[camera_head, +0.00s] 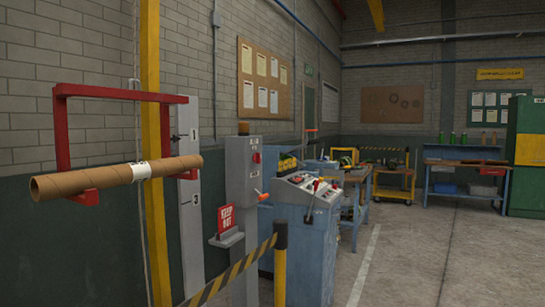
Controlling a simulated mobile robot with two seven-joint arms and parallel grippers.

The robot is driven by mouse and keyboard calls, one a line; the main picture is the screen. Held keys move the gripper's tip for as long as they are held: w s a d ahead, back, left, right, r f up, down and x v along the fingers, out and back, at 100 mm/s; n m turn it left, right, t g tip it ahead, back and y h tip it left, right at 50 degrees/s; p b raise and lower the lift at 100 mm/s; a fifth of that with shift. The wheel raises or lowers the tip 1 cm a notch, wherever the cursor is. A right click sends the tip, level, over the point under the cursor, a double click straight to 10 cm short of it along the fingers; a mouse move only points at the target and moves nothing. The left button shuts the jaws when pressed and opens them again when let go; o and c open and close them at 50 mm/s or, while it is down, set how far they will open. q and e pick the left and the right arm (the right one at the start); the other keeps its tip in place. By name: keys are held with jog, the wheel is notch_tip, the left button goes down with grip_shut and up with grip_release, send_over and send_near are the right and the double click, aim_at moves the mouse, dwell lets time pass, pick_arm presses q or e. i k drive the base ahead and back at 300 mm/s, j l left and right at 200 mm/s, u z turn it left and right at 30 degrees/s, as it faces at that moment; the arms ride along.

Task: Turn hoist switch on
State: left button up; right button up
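A grey control box (243,165) stands on a grey post left of the middle, near the brick wall. Neither of my grippers is in view.
A yellow-black striped barrier (235,270) with a post (280,262) stands in front of the control box. A red sign (226,219) reads KEEP OUT. A blue machine (305,240) with levers stands to the right. The concrete floor (430,265) at right is clear.

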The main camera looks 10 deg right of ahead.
aim_at(257, 158)
jog(key=i+l, duration=0.65)
jog(key=l, duration=0.15)
jog(key=i+l, duration=0.15)
jog(key=i, duration=0.45)
jog(key=i+l, duration=0.15)
jog(key=i, duration=0.5)
